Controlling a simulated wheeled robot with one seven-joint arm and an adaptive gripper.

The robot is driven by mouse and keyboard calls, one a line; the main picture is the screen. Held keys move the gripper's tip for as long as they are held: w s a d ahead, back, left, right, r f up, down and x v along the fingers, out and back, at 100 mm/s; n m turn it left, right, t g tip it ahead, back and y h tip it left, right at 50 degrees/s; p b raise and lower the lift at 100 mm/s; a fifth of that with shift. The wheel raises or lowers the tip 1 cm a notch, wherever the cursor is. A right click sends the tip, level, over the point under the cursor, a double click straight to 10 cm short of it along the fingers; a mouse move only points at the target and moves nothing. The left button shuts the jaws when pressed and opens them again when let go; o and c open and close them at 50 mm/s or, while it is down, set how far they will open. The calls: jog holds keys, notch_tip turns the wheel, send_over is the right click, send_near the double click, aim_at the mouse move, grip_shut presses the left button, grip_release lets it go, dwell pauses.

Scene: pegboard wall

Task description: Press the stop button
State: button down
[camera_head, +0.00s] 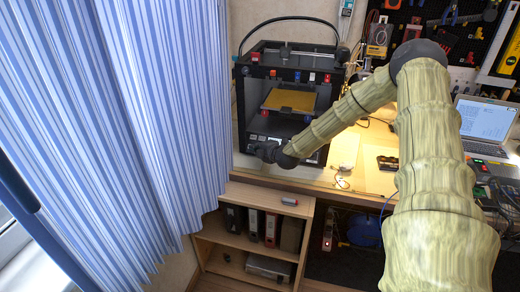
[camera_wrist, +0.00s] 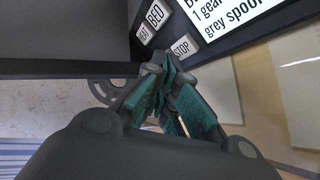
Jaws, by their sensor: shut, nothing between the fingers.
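The stop button (camera_wrist: 184,47) is a small white key marked STOP on the dark front panel of the 3D printer (camera_head: 243,112). In the wrist view, my gripper (camera_wrist: 167,66) is shut and empty, its teal-padded fingertips just below and left of the stop button. I cannot tell whether they touch the panel. In the head view, my gripper (camera_head: 262,151) is at the printer's lower front left, and the button is too small to make out there.
White keys marked HEAT (camera_wrist: 143,34) and BED (camera_wrist: 155,14) lie left of the stop button. A lit text screen (camera_wrist: 240,14) is to its right. A striped curtain (camera_head: 130,110) hangs left. A laptop (camera_head: 484,118) stands on the right of the bench.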

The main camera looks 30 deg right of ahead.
jog(key=shift+f, duration=0.15)
jog(key=shift+w+d+f, duration=0.15)
jog(key=shift+w+d+f+b, duration=0.25)
jog(key=shift+f+b, duration=0.1)
jog(key=shift+b, duration=0.15)
dwell(1.1)
jog(key=shift+s+r, duration=0.1)
dwell(0.3)
jog(key=shift+s+a+r+p, duration=0.35)
jog(key=shift+a+r+p, duration=0.1)
jog(key=shift+r+p, duration=0.25)
jog(key=shift+f, duration=0.1)
jog(key=shift+s+a+r+p, duration=0.2)
jog(key=shift+a+r+p, duration=0.1)
jog(key=shift+r+p, duration=0.2)
jog(key=shift+s+a+r+p, duration=0.25)
jog(key=shift+r+p, duration=0.15)
jog(key=shift+p, duration=0.1)
jog(key=shift+s+a+r+p, duration=0.3)
jog(key=shift+a+r+p, duration=0.05)
jog(key=shift+r+p, duration=0.15)
jog(key=shift+s+a+r+p, duration=0.3)
jog(key=shift+a+r+p, duration=0.1)
jog(key=shift+r, duration=0.1)
